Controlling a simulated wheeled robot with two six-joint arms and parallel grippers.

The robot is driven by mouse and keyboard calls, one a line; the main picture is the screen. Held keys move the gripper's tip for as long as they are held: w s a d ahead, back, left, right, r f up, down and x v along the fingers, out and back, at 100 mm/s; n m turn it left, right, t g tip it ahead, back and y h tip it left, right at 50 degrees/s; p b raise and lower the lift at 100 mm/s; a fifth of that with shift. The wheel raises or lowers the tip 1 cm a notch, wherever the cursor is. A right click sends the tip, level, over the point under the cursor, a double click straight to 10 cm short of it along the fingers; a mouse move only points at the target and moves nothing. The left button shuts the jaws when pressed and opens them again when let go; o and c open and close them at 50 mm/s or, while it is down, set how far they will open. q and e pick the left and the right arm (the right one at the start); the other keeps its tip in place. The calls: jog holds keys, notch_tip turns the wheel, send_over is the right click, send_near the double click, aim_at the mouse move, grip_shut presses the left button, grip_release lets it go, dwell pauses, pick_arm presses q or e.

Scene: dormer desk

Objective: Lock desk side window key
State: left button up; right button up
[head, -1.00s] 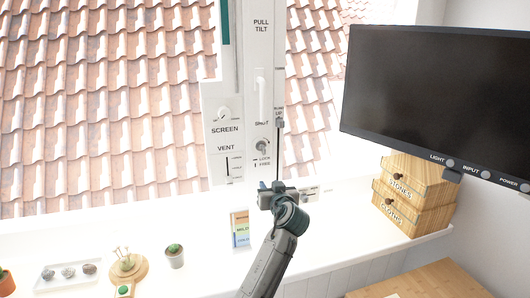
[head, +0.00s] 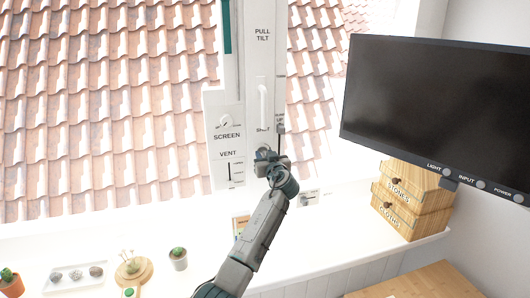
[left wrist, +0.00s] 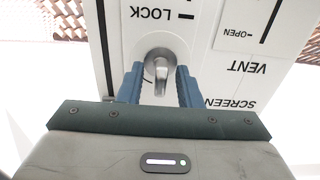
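The window key (left wrist: 160,70) is a small silver knob with a flat grip on the white window post, beside the LOCK marking (left wrist: 152,14) in the left wrist view. My left gripper (left wrist: 160,88) has its two blue fingers apart, one on each side of the key's grip, with gaps showing. In the head view my left gripper (head: 268,158) is up at the post and hides the key and its lettering. My right gripper is not in view.
The post carries a white handle (head: 263,104), a SCREEN dial (head: 226,121) and a VENT slider (head: 230,171). A monitor (head: 437,112) and wooden drawers (head: 408,199) stand at right. Small pots and a stone tray (head: 75,277) are on the sill.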

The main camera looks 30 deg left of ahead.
pick_arm(q)
jog(key=shift+w+a, duration=0.15)
jog(key=shift+a, duration=0.05)
grip_shut()
